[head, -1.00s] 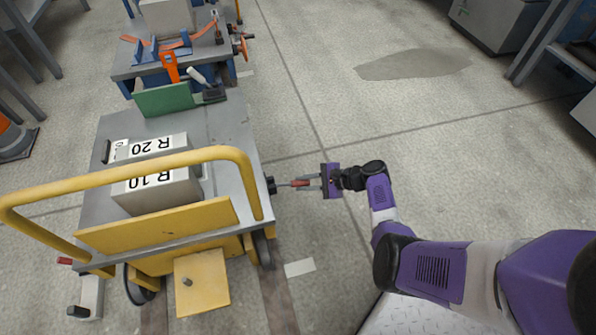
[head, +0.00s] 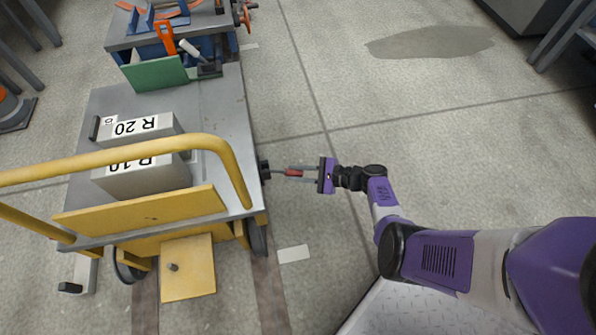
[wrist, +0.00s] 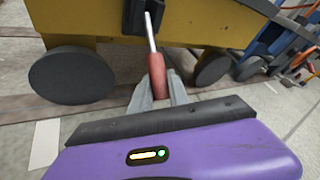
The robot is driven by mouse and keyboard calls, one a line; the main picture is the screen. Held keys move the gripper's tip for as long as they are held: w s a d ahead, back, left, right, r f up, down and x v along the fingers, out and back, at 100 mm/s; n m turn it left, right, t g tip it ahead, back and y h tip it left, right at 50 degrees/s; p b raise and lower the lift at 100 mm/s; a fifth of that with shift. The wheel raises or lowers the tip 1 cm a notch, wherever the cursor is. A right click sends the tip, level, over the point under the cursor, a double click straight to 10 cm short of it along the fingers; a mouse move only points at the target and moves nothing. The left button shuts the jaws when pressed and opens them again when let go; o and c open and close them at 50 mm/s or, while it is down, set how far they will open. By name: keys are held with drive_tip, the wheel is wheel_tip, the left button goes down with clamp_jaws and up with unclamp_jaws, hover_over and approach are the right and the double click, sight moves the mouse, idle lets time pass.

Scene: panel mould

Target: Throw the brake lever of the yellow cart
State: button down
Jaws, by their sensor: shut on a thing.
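The yellow cart (head: 140,222) stands at the left in the head view, with a grey deck and a yellow push handle. Its brake lever (head: 293,172) sticks out from the cart's right side, a metal rod with a red grip, on a dark pivot (head: 264,171). In the wrist view the red grip (wrist: 157,75) sits between the fingers, and the rod runs up to a black bracket (wrist: 148,12). My gripper (head: 310,174) is shut on the red grip; it also shows in the wrist view (wrist: 158,92). The fingers partly hide the grip's near end.
Grey blocks labelled R 20 (head: 140,130) and R 10 (head: 145,175) lie on the deck. A blue bench cart (head: 170,40) with tools adjoins the far end. A dark floor patch (head: 430,43) is at the back. The floor right of the cart is clear.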

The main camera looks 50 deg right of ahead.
drive_tip(key=c, duration=1.3)
unclamp_jaws()
drive_tip(key=shift+f, duration=0.1)
drive_tip(key=shift+o, duration=0.2)
drive_tip(key=shift+s+d+r+p, duration=0.2)
drive_tip(key=shift+s+r+p, duration=0.1)
drive_tip(key=shift+s, duration=0.1)
drive_tip(key=p+v, duration=0.2)
drive_tip(key=v, duration=0.4)
drive_tip(key=shift+s+d, duration=0.2)
drive_tip(key=shift+s, duration=0.2)
